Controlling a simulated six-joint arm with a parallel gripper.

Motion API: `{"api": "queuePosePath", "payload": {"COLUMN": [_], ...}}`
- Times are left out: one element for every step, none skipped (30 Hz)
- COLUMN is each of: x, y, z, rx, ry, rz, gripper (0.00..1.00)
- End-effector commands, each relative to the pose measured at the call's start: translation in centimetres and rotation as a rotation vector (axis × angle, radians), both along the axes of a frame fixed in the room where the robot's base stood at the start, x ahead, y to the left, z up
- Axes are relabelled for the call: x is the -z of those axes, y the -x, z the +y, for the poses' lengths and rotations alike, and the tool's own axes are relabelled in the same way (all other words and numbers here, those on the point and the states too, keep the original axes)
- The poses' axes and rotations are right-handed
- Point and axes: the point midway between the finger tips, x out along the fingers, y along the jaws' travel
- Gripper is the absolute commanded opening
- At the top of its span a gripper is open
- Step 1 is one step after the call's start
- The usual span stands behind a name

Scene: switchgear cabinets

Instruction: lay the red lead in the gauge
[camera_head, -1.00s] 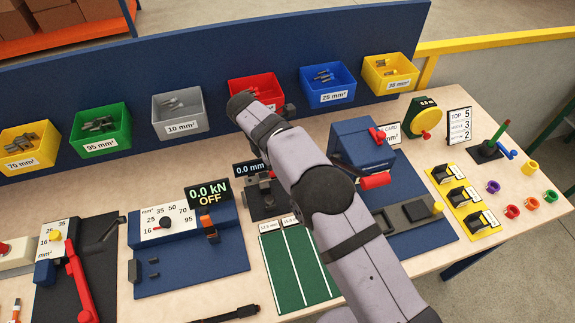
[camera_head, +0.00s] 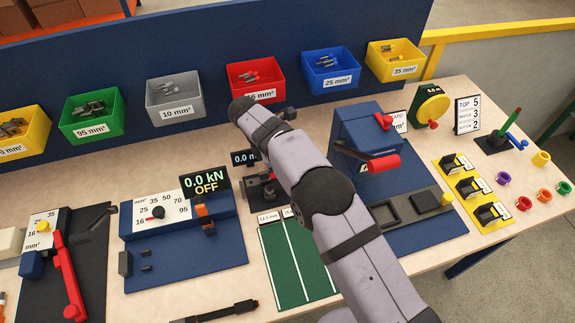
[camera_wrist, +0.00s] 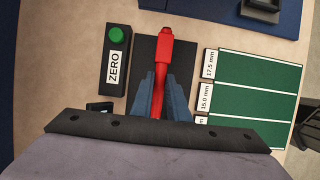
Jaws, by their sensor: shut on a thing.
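In the wrist view, my gripper (camera_wrist: 161,84) is shut on the red lead (camera_wrist: 165,46). The lead points up the picture beyond the fingertips. It lies in view over the black plate of the gauge (camera_wrist: 184,48). I cannot tell whether it touches the gauge. A black ZERO block (camera_wrist: 116,72) with a green button stands left of the lead. In the head view, the gauge (camera_head: 264,198) and its display (camera_head: 243,158) are partly hidden by my arm. My gripper and the lead cannot be made out there.
A green board (camera_head: 294,265) with white lines lies in front of the gauge. A blue press (camera_head: 190,240) reading 0.0 kN OFF stands to the left. A blue machine (camera_head: 365,145) with red handles stands to the right. Coloured bins (camera_head: 256,80) line the back panel.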

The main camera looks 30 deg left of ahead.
Motion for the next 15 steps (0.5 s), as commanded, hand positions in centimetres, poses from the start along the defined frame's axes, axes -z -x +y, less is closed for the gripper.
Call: {"api": "queuePosePath", "payload": {"x": [0.5, 0.8, 1.1, 1.4, 1.7, 2.0, 2.2, 2.4, 2.7, 2.9, 3.0, 3.2, 3.4, 3.5, 3.6], "y": [0.0, 0.0, 0.0, 0.0, 0.0, 0.0, 0.0, 0.0, 0.0, 0.0, 0.0, 0.0, 0.0, 0.0, 0.0], "z": [0.0, 0.0, 0.0, 0.0, 0.0, 0.0, 0.0, 0.0, 0.0, 0.0, 0.0, 0.0, 0.0, 0.0, 0.0], "rx": [0.000, 0.000, 0.000, 0.000, 0.000, 0.001, 0.001, 0.001, 0.001, 0.001, 0.001, 0.001, 0.001, 0.001, 0.001], "ry": [0.000, 0.001, 0.001, 0.001, 0.001, 0.000, 0.000, 0.000, 0.000, 0.000, 0.000, 0.000, 0.000, 0.000, 0.000], "rz": [-0.001, -0.001, -0.001, -0.001, 0.000, -0.001, -0.001, -0.001, -0.002, -0.002, -0.002, -0.002, -0.002, -0.002, -0.002], "gripper": [0.00, 0.00, 0.00, 0.00, 0.00, 0.00, 0.00, 0.00, 0.00, 0.00, 0.00, 0.00, 0.00, 0.00, 0.00]}}
